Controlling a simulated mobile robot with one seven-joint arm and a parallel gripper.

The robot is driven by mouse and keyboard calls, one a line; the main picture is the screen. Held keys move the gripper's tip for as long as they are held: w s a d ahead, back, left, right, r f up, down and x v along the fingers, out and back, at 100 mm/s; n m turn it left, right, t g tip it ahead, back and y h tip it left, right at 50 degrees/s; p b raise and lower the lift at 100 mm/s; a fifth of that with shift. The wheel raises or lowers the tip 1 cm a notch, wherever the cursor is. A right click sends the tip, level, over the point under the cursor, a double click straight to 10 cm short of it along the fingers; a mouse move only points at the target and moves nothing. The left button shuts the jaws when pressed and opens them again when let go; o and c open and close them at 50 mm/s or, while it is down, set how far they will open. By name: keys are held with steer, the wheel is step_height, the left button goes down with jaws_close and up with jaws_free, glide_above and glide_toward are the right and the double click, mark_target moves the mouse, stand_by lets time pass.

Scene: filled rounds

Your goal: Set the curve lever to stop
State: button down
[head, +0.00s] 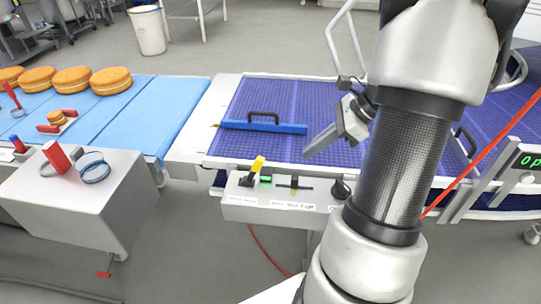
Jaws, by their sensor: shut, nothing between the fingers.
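A white control box (280,212) stands at the front edge of the conveyor in the head view. A lever with a yellow handle (257,166) rises from its left part and leans up and to the right. A small green part (265,179) and a black lever or switch (294,183) sit right of it. The labels on the front are too small to read, so I cannot tell which one is the curve lever. My gripper (308,153) is shut and empty, above the blue belt, behind and right of the yellow handle, apart from it.
A blue bar with a black handle (262,127) lies on the belt behind the box. Large round cakes (110,80) lie on a light blue belt at left. A grey box (75,205) with red handles stands front left. A red bar (490,145) slants at right.

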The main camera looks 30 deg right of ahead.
mark_target(254, 171)
steer(key=shift+a, duration=0.1)
steer(key=b+x, duration=0.1)
steer(key=x, duration=0.9)
steer(key=shift+f, duration=0.15)
steer(key=shift+w+a+r, duration=0.7)
steer(key=shift+w+a, duration=0.05)
steer(key=shift+a, duration=0.2)
steer(key=shift+w+a+r, duration=0.3)
steer(key=shift+w+a, duration=0.05)
steer(key=shift+a, duration=0.15)
steer(key=shift+r, duration=0.1)
